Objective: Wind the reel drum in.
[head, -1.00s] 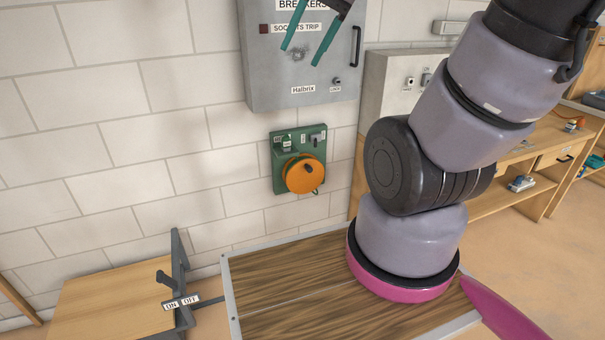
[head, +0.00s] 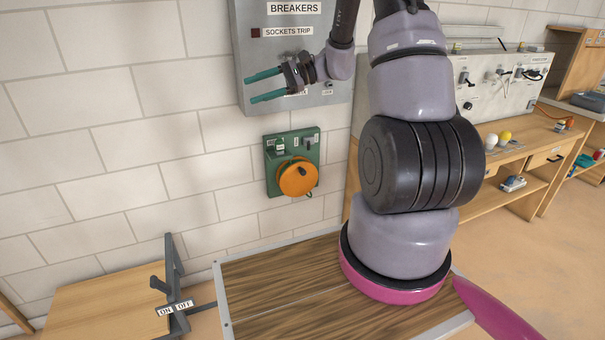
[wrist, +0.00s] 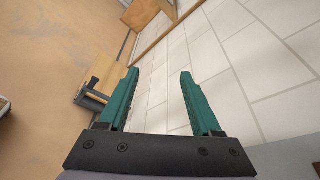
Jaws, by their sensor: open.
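The orange reel drum (head: 297,179) is mounted on a green plate (head: 308,144) on the white block wall, below the breaker cabinet. A small dark knob or handle shows on the drum's face. My gripper (head: 266,87) is open and empty, in front of the lower part of the cabinet, above and left of the drum. Its teal fingers point left, apart from the drum.
The grey breaker cabinet (head: 285,50) sits directly behind my gripper. A wooden bench with an ON/OFF lever (head: 174,307) stands at lower left. A workbench with a switch panel (head: 500,85) is at right. The wall left of the drum is clear.

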